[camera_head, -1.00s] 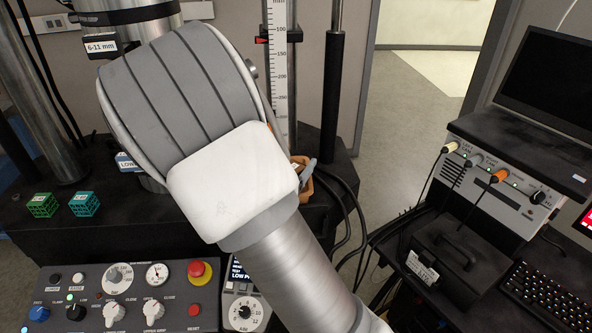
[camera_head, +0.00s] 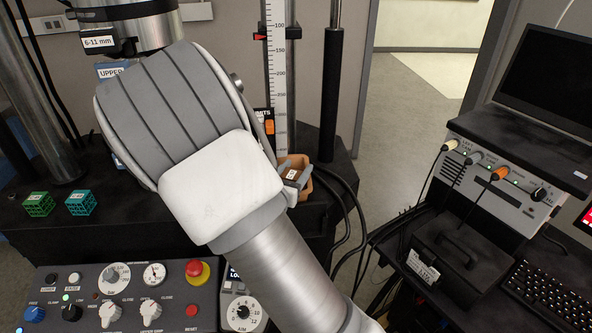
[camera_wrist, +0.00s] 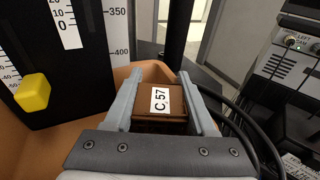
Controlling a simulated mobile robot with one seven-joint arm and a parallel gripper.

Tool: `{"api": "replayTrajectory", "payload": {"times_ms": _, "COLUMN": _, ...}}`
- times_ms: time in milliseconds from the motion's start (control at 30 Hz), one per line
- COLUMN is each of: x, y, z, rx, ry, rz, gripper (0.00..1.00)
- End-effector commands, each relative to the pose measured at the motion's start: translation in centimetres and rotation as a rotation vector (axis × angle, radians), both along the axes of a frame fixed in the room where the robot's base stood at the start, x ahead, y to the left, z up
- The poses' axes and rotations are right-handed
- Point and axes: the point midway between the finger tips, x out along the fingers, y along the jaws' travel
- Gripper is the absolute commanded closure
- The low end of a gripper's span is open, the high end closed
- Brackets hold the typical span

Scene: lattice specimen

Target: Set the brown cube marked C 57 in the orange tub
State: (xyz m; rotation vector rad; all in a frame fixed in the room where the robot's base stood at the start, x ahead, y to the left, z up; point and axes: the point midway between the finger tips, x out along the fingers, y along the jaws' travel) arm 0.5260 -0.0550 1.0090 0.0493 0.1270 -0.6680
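The brown cube (camera_wrist: 177,98) marked C 57 sits between the two fingers of my gripper (camera_wrist: 162,90) in the wrist view, its label facing up. Both fingers lie against its sides, so the gripper looks shut on it. The orange tub (camera_wrist: 148,69) surrounds the cube and fingertips, with its wall behind and to the left. In the head view the tub (camera_head: 305,190) stands right of my wrist, with the dark cube top (camera_head: 291,174) and a grey finger within its outline. The cube's underside and the tub floor are hidden.
A ruler column (camera_head: 280,70) and a dark post (camera_head: 332,90) rise behind the tub. Black cables (camera_head: 345,205) run just to its right. Green (camera_head: 39,204) and teal (camera_head: 81,202) lattice cubes lie at left. A control panel (camera_head: 130,295) is in front.

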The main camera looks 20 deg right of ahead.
Motion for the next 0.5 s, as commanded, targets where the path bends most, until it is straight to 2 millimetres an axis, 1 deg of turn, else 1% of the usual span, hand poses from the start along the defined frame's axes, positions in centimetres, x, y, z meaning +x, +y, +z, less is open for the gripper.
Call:
{"api": "replayTrajectory", "payload": {"times_ms": 33, "x": -0.34, "y": 0.07, "z": -0.98, "rx": 0.009, "ry": 0.024, "rz": 0.0, "gripper": 0.32}}
{"api": "replayTrajectory", "payload": {"times_ms": 167, "x": -0.43, "y": 0.05, "z": -1.1, "rx": 0.009, "ry": 0.026, "rz": -0.001, "gripper": 0.08}}
{"api": "replayTrajectory", "payload": {"times_ms": 200, "x": -0.45, "y": 0.03, "z": -1.14, "rx": 0.008, "ry": 0.027, "rz": -0.002, "gripper": 0.01}}
{"api": "replayTrajectory", "payload": {"times_ms": 233, "x": -0.47, "y": 0.03, "z": -1.16, "rx": 0.009, "ry": 0.028, "rz": -0.002, "gripper": 0.0}}
{"api": "replayTrajectory", "payload": {"times_ms": 500, "x": -0.5, "y": 0.0, "z": -1.04, "rx": 0.005, "ry": 0.031, "rz": -0.001, "gripper": 0.0}}
